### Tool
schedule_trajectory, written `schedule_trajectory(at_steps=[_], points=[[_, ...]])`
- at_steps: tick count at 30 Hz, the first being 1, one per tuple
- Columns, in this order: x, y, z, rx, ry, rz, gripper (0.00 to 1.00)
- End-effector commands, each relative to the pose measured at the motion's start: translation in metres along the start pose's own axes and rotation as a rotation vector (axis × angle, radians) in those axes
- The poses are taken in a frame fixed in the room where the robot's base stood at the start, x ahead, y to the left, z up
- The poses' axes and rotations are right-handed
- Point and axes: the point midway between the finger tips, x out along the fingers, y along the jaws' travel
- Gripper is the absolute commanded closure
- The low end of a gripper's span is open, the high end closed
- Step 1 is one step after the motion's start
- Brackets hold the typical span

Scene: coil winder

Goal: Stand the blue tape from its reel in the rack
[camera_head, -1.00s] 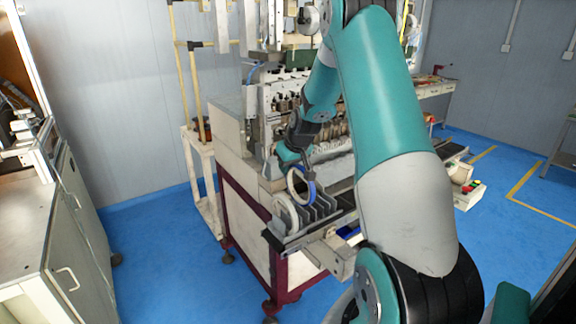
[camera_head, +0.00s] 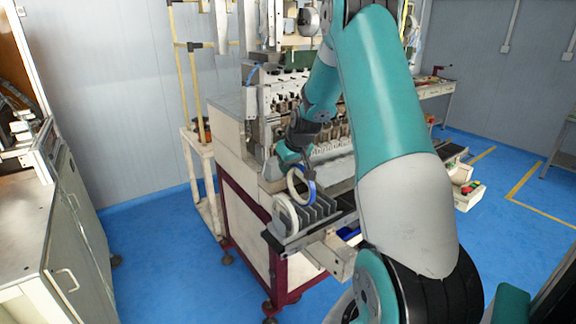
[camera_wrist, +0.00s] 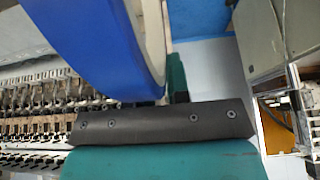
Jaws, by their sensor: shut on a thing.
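The blue tape (camera_head: 311,190) is a roll with a pale inner face, held on edge under my gripper (camera_head: 298,165) in the head view. It fills the upper middle of the wrist view as a broad blue band (camera_wrist: 85,40) against my gripper. The grey slotted rack (camera_head: 318,211) is just below it, on the front of the machine. The tape's lower edge is close to the tops of the rack's dividers; I cannot tell if they touch. The gripper's fingertips are mostly hidden.
A white roll (camera_head: 285,214) stands in the rack's left end, close beside the held tape. The coil winder (camera_head: 237,130) rises behind, with a row of metal parts. A cabinet (camera_head: 65,225) is at left. Open blue floor (camera_head: 165,260) lies between.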

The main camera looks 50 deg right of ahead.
Motion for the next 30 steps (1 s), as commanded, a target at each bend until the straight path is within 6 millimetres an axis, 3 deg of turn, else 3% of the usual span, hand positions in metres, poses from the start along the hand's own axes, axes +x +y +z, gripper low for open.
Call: schedule_trajectory(at_steps=[30], points=[[0.011,0.000,0.005,0.000,0.001,0.000,1.00]])
